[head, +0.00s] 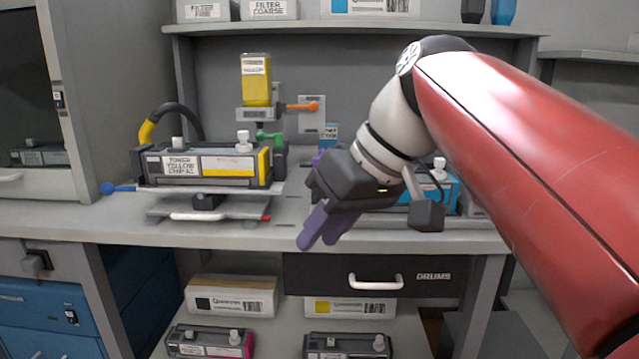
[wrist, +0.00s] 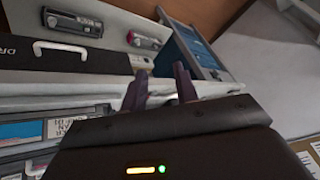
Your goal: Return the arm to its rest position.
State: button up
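My arm reaches in from the right of the head view, with my gripper (head: 318,241) hanging in front of the bench edge, above the drawer. Its two purple fingers point down and a little left. In the wrist view the fingers of my gripper (wrist: 161,72) stand apart with nothing between them, so it is open and empty. It touches nothing that I can see. A yellow toner cartridge (head: 205,165) sits on a stand at the bench's left. A blue cartridge (head: 447,190) behind my wrist is partly hidden by it.
The bench (head: 70,220) has a drawer (head: 420,275) marked DRUMS below it. Boxes (head: 232,297) and two cartridges (head: 210,341) lie on the lower shelf. A yellow bottle (head: 257,80) stands in a holder with an orange lever (head: 303,106). A blue cabinet (head: 45,310) is at lower left.

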jog(key=s+d+f+m+t+h, duration=0.1)
jog(key=s+d+f+m+h, duration=0.1)
jog(key=d+f, duration=0.3)
jog(key=s+d+f+m+t+h, duration=0.1)
jog(key=s+d+f+m+h, duration=0.1)
jog(key=f, duration=0.8)
jog(key=s+d+f+m+t+h, duration=0.1)
jog(key=s+d+f+m, duration=0.3)
jog(key=d+f, duration=0.3)
jog(key=shift+s+d+f+h, duration=0.3)
jog(key=shift+s+f+h, duration=0.15)
jog(key=shift+f, duration=0.4)
